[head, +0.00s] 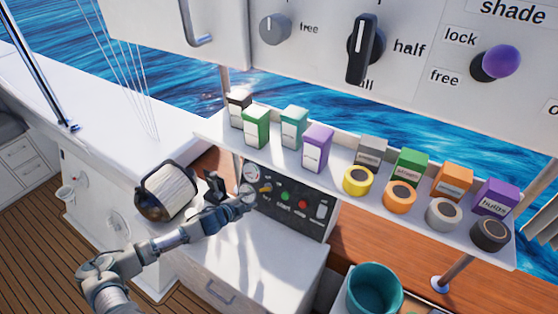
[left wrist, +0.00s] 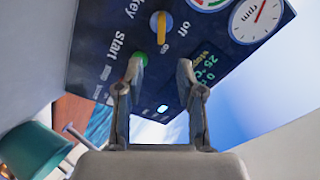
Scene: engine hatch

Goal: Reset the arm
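My left arm reaches in from the lower left of the head view. Its gripper (head: 246,196) is in front of the dark engine control panel (head: 318,222). In the left wrist view the two fingers (left wrist: 160,75) are spread apart with nothing between them. The left fingertip overlaps the green start button (left wrist: 138,58); I cannot tell whether it touches. The yellow key switch (left wrist: 161,27) is above the fingers, and a lit display (left wrist: 208,65) is beside the right finger. My right gripper is not in view.
A shelf (head: 214,126) above the panel holds several coloured boxes and tape rolls. A round cream-and-dark object (head: 168,190) stands left of the panel. A teal bucket (head: 374,288) is at the lower right. An overhead panel carries a black lever (head: 362,48) and a purple knob (head: 500,60).

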